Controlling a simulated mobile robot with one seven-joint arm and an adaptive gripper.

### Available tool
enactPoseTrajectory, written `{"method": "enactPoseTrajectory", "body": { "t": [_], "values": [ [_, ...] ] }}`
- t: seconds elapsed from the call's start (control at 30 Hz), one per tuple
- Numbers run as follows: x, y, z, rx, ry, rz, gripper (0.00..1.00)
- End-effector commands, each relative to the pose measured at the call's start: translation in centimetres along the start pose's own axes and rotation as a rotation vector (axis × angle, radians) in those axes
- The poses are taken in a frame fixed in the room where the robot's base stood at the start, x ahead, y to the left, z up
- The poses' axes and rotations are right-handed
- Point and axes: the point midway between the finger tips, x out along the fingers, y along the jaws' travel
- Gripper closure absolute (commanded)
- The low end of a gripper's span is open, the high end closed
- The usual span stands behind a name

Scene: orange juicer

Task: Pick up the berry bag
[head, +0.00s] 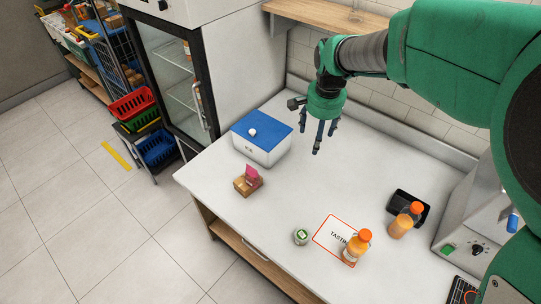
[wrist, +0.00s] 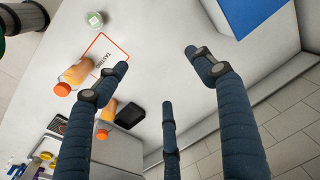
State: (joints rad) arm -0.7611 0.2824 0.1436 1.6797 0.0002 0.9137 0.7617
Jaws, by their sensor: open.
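A small pink item (head: 251,173) stands upright on a brown block or box (head: 247,187) near the left front edge of the white counter. It may be the berry bag, but it is too small to tell; no other bag shows clearly. My gripper (head: 323,137) hangs above the counter, to the right of and higher than the pink item, and well apart from it. Its dark fingers are spread and empty. In the wrist view the open fingers (wrist: 162,75) have only bare counter between them, and the pink item is not in sight.
A white box with a blue lid (head: 262,130) stands behind the pink item. A small round jar (head: 301,237), a tasting mat (head: 328,228), two orange bottles (head: 357,248) (head: 400,226) and a black tray (head: 420,212) are further right. The counter's middle (head: 320,185) is clear.

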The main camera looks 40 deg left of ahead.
Motion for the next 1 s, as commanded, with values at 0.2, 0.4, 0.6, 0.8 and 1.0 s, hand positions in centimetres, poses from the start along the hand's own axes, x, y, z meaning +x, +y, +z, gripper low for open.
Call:
{"method": "enactPoseTrajectory", "body": {
  "t": [0.2, 0.4, 0.6, 0.8, 1.0],
  "values": [
    [6.1, -7.5, 2.8, -0.005, -0.04, 0.029, 0.31],
    [11.6, -13.4, 6.3, -0.005, -0.068, 0.056, 0.31],
    [15.6, -17.1, 9.3, -0.003, -0.084, 0.077, 0.31],
    [17.0, -18.4, 10.4, 0.0, -0.088, 0.084, 0.31],
    [17.1, -18.4, 10.5, 0.0, -0.088, 0.084, 0.31]
  ]
}}
